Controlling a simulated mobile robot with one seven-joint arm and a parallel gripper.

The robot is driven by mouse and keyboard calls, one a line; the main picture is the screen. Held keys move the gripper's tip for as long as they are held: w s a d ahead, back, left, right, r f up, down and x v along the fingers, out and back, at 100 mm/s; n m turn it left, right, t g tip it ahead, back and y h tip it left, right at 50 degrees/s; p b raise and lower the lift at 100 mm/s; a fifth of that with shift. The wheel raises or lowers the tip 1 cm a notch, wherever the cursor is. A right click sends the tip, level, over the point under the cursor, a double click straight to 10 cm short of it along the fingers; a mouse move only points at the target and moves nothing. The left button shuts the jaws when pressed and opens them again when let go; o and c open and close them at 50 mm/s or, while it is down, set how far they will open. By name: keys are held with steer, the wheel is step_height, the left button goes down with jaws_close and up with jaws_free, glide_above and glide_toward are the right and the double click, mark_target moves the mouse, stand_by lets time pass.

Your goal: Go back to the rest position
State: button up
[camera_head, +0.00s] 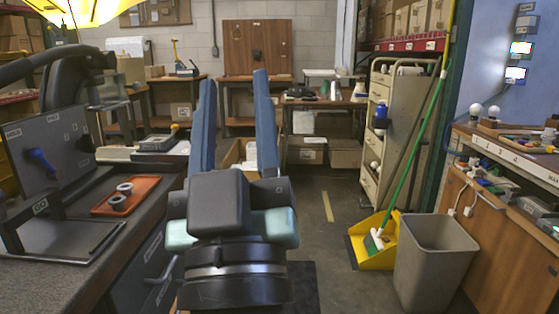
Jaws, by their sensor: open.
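My gripper (234,88) is in the middle of the head view, with its two long blue fingers pointing up and away. The fingers stand clearly apart, and nothing is between them except the far background. The gripper is in the open space to the right of the dark workbench (150,228) and touches nothing that I can see. My dark wrist hides part of the floor and the bench edge behind it.
On the left bench are an orange tray (142,182) with two rings and a grey panel (50,150) with a blue handle. A grey bin (433,255), a yellow dustpan (362,252) and a green broom (412,150) stand on the right. Clear floor (325,235) lies between.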

steer(key=s+d+r+m+t+h, duration=0.1)
steer(key=s+d+r+m+h, duration=0.25)
steer(key=s+r, duration=0.4)
step_height(320, 180, up, 39)
steer(key=w+p, duration=0.2)
steer(key=p, duration=3.6)
steer(key=shift+f+y+p, duration=0.2)
steer(key=shift+y+p, duration=0.15)
steer(key=shift+d, duration=0.15)
